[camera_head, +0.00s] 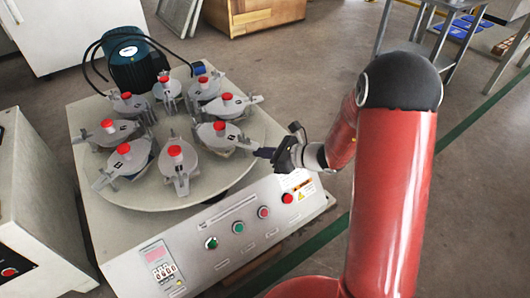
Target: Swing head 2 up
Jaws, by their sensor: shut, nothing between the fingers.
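Several grey heads with red-topped knobs stand in a ring on the round plate (210,196) of the testing machine. Their small dark labels are too small to read surely, so I cannot tell which one is head 2. My gripper (262,153) is shut and empty, reaching in from the right. Its tips are at the outer handle of the right-front head (218,135); I cannot tell whether they touch. That head lies low on the plate, like the front head (176,165) and the left-front head (127,159).
A dark teal motor (134,64) with black hoses stands at the machine's back left. The front panel (240,225) carries buttons and a small display. A white cabinet (35,215) stands close on the left. A metal table (417,48) is behind my arm at upper right.

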